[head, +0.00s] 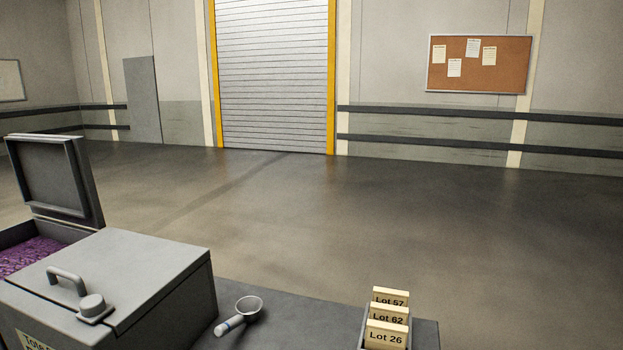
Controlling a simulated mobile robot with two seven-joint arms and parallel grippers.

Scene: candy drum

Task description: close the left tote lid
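A grey tote at the left edge has its lid (58,178) open, standing nearly upright and leaning back a little. Purple candy pieces (30,255) show inside this open tote. In front and to the right of it is a grey tote (150,270) with its lid shut. That lid has a bar handle (68,277) and a round knob or latch (93,305). A partly cut-off label (35,342) on its front starts with "Tote". Neither of my grippers is in view.
A scoop (240,313) lies on the dark table (290,318) right of the shut tote. A holder with cards (388,320) reading Lot 57, Lot 62 and Lot 26 stands farther right. Open floor lies behind, up to a roller door (274,75).

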